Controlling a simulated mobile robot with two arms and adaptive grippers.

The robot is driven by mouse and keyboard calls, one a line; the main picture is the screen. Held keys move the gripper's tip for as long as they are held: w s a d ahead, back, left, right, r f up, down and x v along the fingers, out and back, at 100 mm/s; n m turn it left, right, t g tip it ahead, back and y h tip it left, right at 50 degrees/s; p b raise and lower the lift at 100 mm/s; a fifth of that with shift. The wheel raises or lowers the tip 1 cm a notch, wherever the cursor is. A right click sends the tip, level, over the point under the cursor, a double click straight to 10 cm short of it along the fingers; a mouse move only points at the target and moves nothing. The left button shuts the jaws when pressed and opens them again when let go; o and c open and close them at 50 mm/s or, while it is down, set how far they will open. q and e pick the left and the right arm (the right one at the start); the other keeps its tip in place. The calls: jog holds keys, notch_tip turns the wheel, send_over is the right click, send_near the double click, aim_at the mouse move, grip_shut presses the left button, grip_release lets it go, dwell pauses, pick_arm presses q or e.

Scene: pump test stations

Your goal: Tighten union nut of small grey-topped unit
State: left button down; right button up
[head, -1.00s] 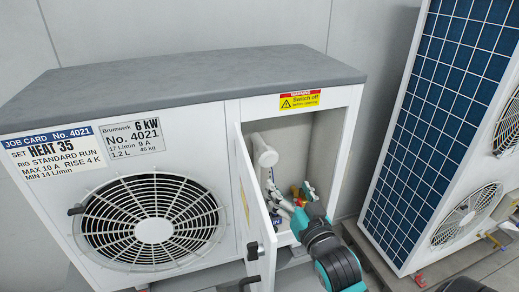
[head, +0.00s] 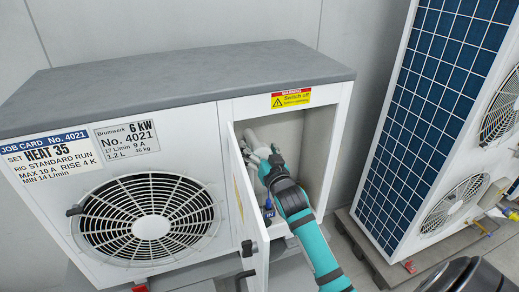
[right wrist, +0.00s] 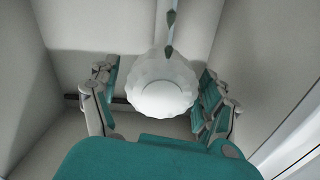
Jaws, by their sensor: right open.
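The small grey-topped unit (head: 180,85) stands at the left in the head view, with its service door (head: 242,205) open. My right gripper (head: 262,158) reaches into the open compartment from the front right. In the right wrist view a white round scalloped part (right wrist: 165,85), apparently the union nut, sits between the fingers of this gripper (right wrist: 158,98). The fingers are open on either side of it; I cannot tell whether they touch it. In the head view the gripper and arm hide most of this part.
A blue fitting (head: 268,208) sits low in the compartment beside my arm. The compartment's right wall (head: 318,150) and the open door flank the arm closely. A taller unit with a blue finned side (head: 430,110) stands to the right, across a narrow gap.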

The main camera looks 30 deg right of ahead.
jog(key=shift+c, duration=0.7)
jog(key=c, duration=1)
